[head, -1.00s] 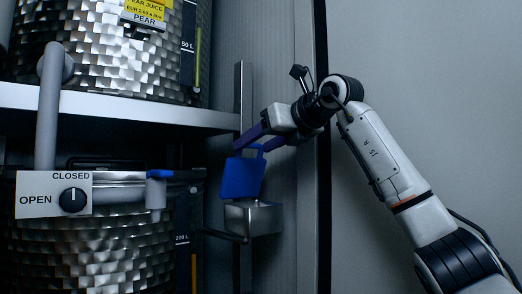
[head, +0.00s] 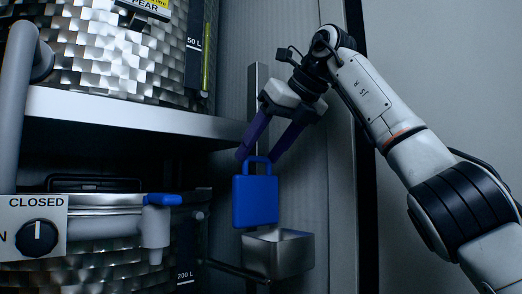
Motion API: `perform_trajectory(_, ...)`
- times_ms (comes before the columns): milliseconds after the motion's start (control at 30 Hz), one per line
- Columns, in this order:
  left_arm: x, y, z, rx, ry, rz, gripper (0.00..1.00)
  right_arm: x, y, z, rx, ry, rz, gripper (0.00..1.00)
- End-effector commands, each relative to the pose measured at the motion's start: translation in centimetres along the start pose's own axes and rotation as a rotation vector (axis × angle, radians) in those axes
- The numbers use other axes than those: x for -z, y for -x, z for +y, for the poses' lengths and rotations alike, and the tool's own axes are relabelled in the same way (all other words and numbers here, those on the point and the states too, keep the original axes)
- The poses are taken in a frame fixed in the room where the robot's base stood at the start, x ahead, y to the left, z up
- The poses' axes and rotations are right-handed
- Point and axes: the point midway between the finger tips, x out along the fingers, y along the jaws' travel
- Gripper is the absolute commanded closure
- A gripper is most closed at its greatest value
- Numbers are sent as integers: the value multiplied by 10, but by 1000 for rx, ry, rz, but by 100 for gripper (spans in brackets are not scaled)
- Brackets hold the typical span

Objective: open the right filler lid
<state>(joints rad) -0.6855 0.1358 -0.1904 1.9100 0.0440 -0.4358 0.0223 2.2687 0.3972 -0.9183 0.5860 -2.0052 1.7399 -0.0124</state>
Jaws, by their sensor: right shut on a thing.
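The right filler lid (head: 255,203) is a blue square plate with a loop handle on top. It stands upright above the back of a small open-topped steel filler box (head: 285,254), whose inside shows. My right gripper (head: 259,158) comes down from above right, with its two purple fingers at either side of the blue handle. It is shut on that handle. My left gripper is not in view.
A steel shelf edge (head: 130,108) runs left of my right gripper, with a shiny tank above. Below it are a black knob (head: 37,238) on a white sign, a grey tap with a blue lever (head: 162,199) and a thin rod. The wall at the right is bare.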

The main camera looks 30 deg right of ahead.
Motion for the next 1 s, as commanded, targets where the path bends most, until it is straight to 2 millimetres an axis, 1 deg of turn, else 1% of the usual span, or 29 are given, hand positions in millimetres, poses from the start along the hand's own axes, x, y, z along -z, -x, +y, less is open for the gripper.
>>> perform_trajectory(33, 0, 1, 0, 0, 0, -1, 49, -6, 2, -3, 9, -2, -21, 81)
perform_trajectory(267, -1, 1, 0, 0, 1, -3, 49, -5, 1, -2, 9, -2, -20, 81)
perform_trajectory(300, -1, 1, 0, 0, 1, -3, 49, -5, 1, -2, 9, -2, -20, 39)
perform_trajectory(333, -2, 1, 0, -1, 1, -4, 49, -5, 1, -2, 9, -2, -21, 34)
perform_trajectory(367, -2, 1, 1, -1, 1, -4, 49, -5, 1, -2, 9, -2, -20, 33)
perform_trajectory(600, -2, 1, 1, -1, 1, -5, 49, -4, 0, -1, 5, -1, -15, 33)
perform_trajectory(733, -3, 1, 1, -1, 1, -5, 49, -4, 7, -1, 4, -1, -15, 33)
perform_trajectory(867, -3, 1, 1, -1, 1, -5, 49, -4, 28, -1, 5, -2, -17, 33)
perform_trajectory(1000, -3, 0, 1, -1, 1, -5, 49, -4, 58, -1, 6, -2, -18, 33)
